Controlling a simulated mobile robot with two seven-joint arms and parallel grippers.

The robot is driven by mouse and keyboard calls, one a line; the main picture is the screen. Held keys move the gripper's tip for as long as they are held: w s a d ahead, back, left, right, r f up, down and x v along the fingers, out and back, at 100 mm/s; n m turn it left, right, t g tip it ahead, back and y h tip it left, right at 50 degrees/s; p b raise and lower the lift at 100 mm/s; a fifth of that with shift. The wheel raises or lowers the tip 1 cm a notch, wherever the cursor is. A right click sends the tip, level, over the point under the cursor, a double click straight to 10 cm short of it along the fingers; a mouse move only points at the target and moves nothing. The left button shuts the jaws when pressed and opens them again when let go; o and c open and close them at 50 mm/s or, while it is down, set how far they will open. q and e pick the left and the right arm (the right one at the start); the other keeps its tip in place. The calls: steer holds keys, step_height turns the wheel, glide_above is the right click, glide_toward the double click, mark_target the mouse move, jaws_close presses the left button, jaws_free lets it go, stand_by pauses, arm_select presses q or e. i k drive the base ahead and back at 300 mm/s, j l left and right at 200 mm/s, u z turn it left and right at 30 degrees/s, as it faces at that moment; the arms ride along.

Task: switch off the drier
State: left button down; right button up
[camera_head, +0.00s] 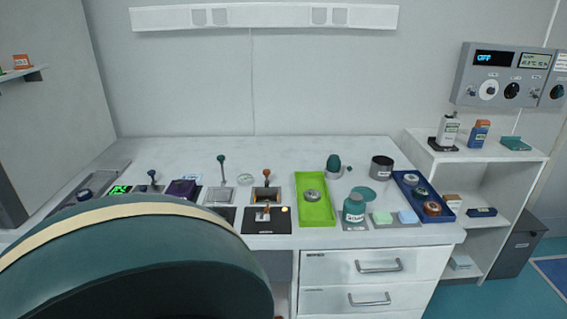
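Nothing in view is readably labelled as a drier. A grey control panel (508,90) on the right wall has a dark display (494,59) that appears to read OFF in blue, a second pale display (535,61), and several knobs. On the worktop, a black switch box (254,227) has an orange-tipped lever and a small light button. Behind it stands another orange-topped lever (267,174) on a dark plate. Neither of my grippers shows in this view.
A large teal rounded form with a cream band (130,255) fills the lower left and hides part of the white worktop (330,255). A green tray (315,212) and a blue tray (439,211) stand on the worktop. A white shelf unit (490,153) with bottles stands right.

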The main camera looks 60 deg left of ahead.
mark_target(268, 207)
steer(key=k+j+z, duration=0.1)
steer(key=j, duration=0.25)
steer(key=k+j+z, duration=0.1)
steer(key=j, duration=0.25)
steer(key=k+j+z, duration=0.1)
steer(key=j, duration=0.25)
steer(key=k+j, duration=0.15)
steer(key=j, duration=0.2)
steer(key=k+j, duration=0.15)
steer(key=j, duration=0.15)
steer(key=k+j, duration=0.15)
steer(key=j, duration=0.2)
